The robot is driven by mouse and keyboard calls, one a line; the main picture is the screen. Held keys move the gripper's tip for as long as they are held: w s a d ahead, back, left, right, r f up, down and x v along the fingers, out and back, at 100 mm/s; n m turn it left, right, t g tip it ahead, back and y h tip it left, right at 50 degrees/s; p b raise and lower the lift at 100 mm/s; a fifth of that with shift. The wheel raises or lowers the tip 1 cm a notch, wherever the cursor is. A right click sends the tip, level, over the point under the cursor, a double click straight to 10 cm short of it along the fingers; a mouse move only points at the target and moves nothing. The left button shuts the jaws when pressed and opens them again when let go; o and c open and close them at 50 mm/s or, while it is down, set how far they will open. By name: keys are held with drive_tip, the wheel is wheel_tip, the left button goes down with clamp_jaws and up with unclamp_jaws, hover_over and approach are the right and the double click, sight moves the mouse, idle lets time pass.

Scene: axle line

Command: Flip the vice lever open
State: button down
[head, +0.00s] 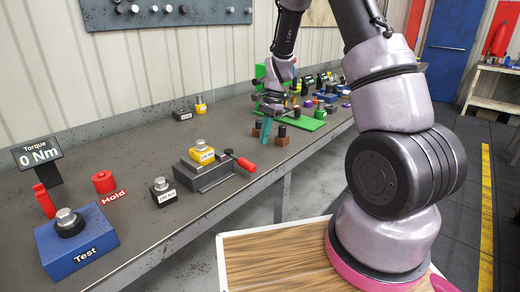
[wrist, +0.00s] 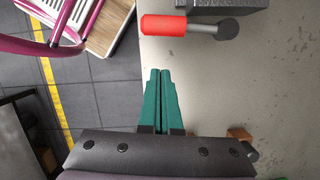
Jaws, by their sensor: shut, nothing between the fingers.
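The vice (head: 203,170) is a dark grey block on the bench, with a yellow labelled part clamped on its top. Its lever (head: 244,163) has a red grip and points to the right in the head view. In the wrist view the red lever (wrist: 180,25) lies level near the top, with its dark pivot end at the right. A corner of the vice (wrist: 225,4) shows above it. My gripper (head: 266,130) has teal fingers and is beyond the lever, apart from it. In the wrist view my gripper (wrist: 160,72) is shut and empty, below the lever.
Small brown blocks (head: 282,136) and a green fixture (head: 310,121) stand close to my gripper. A blue Test block (head: 75,245), a red Hold button (head: 104,182) and a torque display (head: 38,153) are at the near left. The bench's front edge is close to the lever.

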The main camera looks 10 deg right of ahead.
drive_tip(key=v, duration=0.5)
drive_tip(key=shift+w+d+r, duration=0.2)
drive_tip(key=shift+d+r, duration=0.1)
